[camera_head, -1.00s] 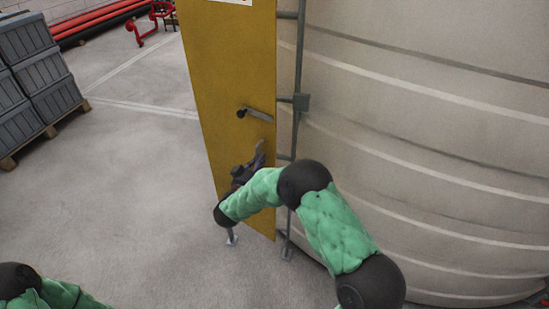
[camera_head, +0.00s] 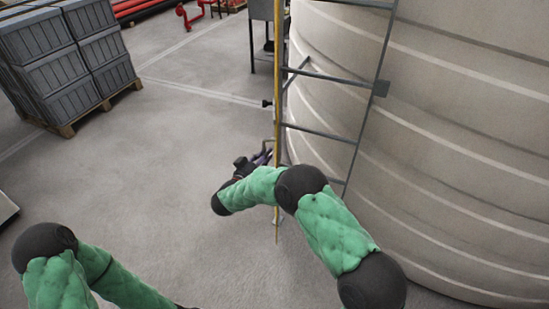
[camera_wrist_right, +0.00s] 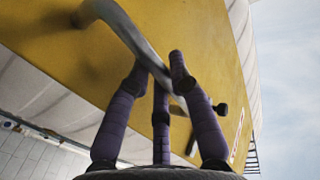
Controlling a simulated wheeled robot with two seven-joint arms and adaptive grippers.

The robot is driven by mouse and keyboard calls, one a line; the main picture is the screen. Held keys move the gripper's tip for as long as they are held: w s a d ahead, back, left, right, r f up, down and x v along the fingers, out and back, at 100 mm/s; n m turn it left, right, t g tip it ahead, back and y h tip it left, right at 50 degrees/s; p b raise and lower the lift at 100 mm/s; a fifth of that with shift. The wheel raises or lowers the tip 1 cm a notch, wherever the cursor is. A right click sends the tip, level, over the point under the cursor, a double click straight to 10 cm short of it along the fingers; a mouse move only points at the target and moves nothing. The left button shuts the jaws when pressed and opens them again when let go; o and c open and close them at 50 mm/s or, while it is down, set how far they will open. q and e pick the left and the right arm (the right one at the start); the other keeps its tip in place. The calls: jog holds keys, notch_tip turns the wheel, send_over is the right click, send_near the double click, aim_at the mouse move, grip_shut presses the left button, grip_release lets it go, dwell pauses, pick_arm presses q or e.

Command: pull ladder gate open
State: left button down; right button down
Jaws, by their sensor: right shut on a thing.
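The yellow ladder gate (camera_head: 277,60) stands almost edge-on in the head view, in front of the ladder (camera_head: 330,75). Its yellow face (camera_wrist_right: 205,25) fills much of the right wrist view. A grey bent handle (camera_wrist_right: 115,20) sticks out from that face. My right gripper (camera_head: 264,156) is at the left side of the gate, partly hidden behind my own wrist. In the right wrist view its purple fingers (camera_wrist_right: 160,72) are shut on the handle. My left arm shows at the lower left of the head view; its gripper is out of the frame.
A large pale ribbed tank (camera_head: 450,130) stands right behind the ladder. Grey crates on a pallet (camera_head: 68,130) stand at the upper left. Red pipes (camera_head: 188,15) lie at the back. The concrete floor left of the gate is clear.

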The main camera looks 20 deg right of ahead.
jog(key=w+a+m+g+h+b, duration=0.1)
jog(key=w+a+m+g+h, duration=0.1)
jog(key=a, duration=0.5)
jog(key=shift+w+m+g+b, duration=0.35)
jog(key=shift+w+g, duration=0.35)
jog(key=shift+w, duration=0.4)
jog(key=c, duration=1.1)
grip_release()
jog(key=v, duration=1.2)
jog(key=shift+w+f, duration=0.1)
jog(key=shift+f, duration=0.1)
